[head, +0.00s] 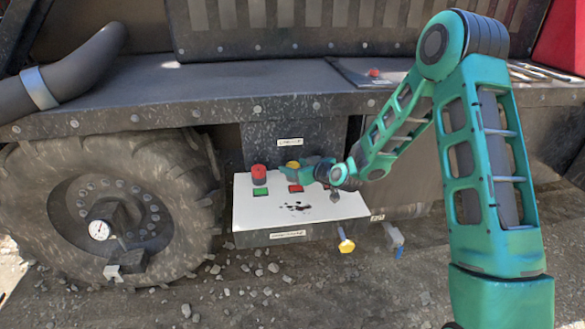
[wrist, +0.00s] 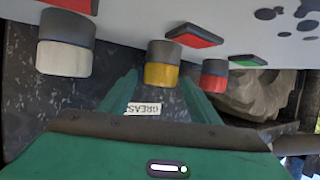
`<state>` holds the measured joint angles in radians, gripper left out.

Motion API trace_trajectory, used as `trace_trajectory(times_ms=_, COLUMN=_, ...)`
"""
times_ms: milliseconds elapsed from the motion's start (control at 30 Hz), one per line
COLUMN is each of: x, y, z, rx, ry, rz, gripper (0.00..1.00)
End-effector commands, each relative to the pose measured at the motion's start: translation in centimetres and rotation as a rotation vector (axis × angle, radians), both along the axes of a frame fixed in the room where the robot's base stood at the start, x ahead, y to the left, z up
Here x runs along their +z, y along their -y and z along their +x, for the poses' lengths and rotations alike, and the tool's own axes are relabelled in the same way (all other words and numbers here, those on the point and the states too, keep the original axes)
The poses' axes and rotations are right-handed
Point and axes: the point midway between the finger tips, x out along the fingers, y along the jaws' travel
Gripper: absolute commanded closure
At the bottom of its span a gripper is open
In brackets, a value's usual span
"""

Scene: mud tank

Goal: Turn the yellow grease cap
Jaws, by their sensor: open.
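The yellow grease cap (wrist: 162,74) sits on a dark grey collar in the middle of the wrist view. In the head view the yellow cap (head: 293,165) stands at the back of the white-topped box, partly hidden by my gripper (head: 308,171). My gripper (wrist: 160,80) is open, with one green finger on each side of the yellow cap. I cannot tell whether the fingers touch it. A label reading GREASE (wrist: 143,108) shows upside down between the fingers.
A red cap (head: 259,175) and a white cap (wrist: 63,58) flank the yellow one closely. Green (head: 260,192) and red (head: 295,188) plates lie in front. A yellow knob (head: 346,244) hangs below the box. A large wheel (head: 100,210) stands left.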

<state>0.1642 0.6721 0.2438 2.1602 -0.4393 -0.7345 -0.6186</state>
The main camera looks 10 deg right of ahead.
Motion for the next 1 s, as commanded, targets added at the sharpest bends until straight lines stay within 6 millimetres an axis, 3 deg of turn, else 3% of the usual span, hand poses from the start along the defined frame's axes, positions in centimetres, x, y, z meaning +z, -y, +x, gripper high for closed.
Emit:
trace_trajectory(times_ms=200, x=-0.63, y=-0.62, z=1.27, rx=0.000, ry=-0.001, rz=-0.001, gripper=0.44)
trace_trajectory(times_ms=500, x=-0.66, y=-0.65, z=1.43, rx=-0.001, ry=-0.001, rz=-0.001, gripper=0.44)
trace_trajectory(times_ms=667, x=-0.66, y=-0.63, z=1.41, rx=-0.001, ry=0.000, rz=-0.002, gripper=0.82)
trace_trajectory(times_ms=700, x=-0.66, y=-0.62, z=1.41, rx=-0.001, ry=0.000, rz=-0.002, gripper=0.85)
trace_trajectory(times_ms=1000, x=-0.68, y=-0.64, z=1.37, rx=-0.016, ry=0.000, rz=-0.004, gripper=0.85)
